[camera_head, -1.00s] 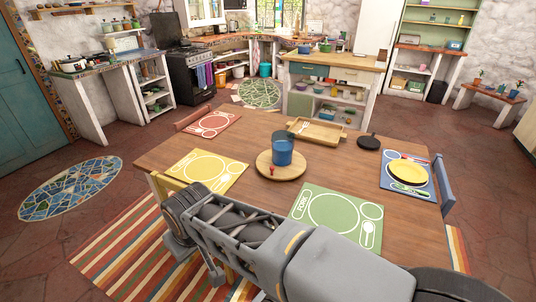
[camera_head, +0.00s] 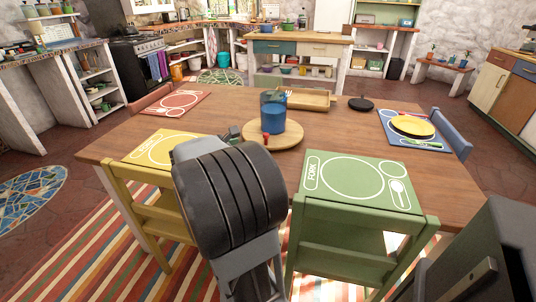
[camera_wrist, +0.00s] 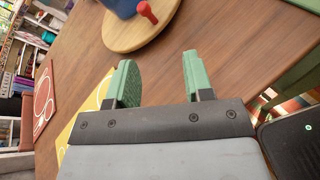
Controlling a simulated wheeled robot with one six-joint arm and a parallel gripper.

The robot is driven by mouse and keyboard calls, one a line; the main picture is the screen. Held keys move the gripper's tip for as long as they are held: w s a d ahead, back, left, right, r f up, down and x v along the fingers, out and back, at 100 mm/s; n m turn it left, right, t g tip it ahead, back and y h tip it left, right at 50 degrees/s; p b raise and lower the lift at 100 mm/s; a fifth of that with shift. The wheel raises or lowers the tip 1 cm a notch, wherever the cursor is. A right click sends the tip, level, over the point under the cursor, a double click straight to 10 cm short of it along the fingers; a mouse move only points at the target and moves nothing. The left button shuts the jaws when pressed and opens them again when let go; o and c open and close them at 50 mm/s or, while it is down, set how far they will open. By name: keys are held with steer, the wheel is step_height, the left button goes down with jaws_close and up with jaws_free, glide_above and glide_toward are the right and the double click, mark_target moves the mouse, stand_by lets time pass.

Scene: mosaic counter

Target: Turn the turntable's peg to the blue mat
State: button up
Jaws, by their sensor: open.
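The round wooden turntable (camera_head: 292,137) lies on the table, with a blue cup (camera_head: 273,119) standing on it. Its red peg (camera_head: 265,138) is on the near left side of the disc, facing roughly toward me. The blue mat (camera_head: 386,117) lies at the table's right side, under a yellow plate (camera_head: 411,125). In the wrist view, my gripper (camera_wrist: 158,70) is open and empty, its green fingers spread over the table. The turntable (camera_wrist: 122,36) and peg (camera_wrist: 147,12) are ahead of the fingers, apart from them. In the head view my arm hides most of the gripper.
A green mat (camera_head: 318,193) lies at the near right, a yellow mat (camera_head: 135,155) at the left and a red mat (camera_head: 160,109) at the far left. A wooden tray (camera_head: 318,99) and a dark round item (camera_head: 362,104) lie behind the turntable. Chairs stand at the table's edges.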

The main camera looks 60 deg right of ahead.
mark_target(269, 142)
steer(key=d+f+n+h+b, duration=0.1)
steer(key=d, duration=0.1)
steer(key=w+d+f+n+h+b, duration=0.1)
steer(key=d+n, duration=0.1)
steer(key=d, duration=0.1)
steer(key=d+f+n+h+b, duration=0.1)
steer(key=d+f+b, duration=0.1)
steer(key=shift+w+d+n+h, duration=0.2)
steer(key=shift+d+n+h, duration=0.15)
steer(key=shift+n+h, duration=0.05)
steer(key=d, duration=0.3)
steer(key=d+b, duration=0.1)
steer(key=d, duration=0.3)
steer(key=s+d+b, duration=0.1)
steer(key=d, duration=0.3)
steer(key=shift+d+r, duration=0.1)
steer(key=shift+d, duration=0.1)
jaws_close()
